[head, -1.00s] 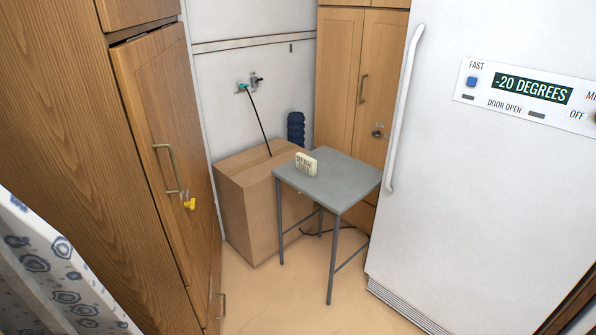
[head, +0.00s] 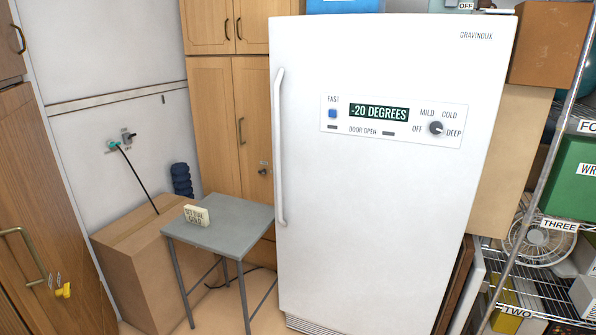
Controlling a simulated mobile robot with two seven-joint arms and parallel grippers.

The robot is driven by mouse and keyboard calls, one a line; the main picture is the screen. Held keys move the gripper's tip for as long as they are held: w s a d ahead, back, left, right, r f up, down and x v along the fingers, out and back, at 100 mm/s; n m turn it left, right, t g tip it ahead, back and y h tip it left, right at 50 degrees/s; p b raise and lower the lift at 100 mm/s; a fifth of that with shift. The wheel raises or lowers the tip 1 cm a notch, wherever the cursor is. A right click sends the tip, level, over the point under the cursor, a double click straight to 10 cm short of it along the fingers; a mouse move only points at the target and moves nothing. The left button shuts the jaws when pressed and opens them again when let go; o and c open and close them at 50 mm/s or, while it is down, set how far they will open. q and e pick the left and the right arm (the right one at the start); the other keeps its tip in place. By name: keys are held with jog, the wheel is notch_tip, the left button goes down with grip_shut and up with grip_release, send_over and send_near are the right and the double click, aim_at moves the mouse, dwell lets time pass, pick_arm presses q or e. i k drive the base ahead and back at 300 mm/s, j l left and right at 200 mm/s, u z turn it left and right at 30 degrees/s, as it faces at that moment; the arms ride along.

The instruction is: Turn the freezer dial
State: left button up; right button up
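The white freezer (head: 380,220) stands upright in the middle of the head view, its door shut against the body. Its control panel (head: 340,115) shows "-20 DEGREES", with a blue FAST button (head: 332,114) at the left. The dark round dial (head: 435,128) is at the panel's right end, among the labels OFF, MILD, COLD and DEEP. Its pointer is too small to read surely. A small cream sign (head: 197,215) stands on the grey table; its lettering seems to read "SET DIAL COLD". Neither of my grippers is in view.
The grey table (head: 225,228) stands left of the freezer, beside a large cardboard box (head: 135,270). Wooden cabinets (head: 215,130) are behind. A wire shelf rack with a fan (head: 540,240) and a green box (head: 575,185) stands at the right.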

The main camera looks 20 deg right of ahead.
aim_at(436, 128)
jog(key=z, duration=1.95)
jog(key=i+l, duration=0.85)
jog(key=i, duration=0.2)
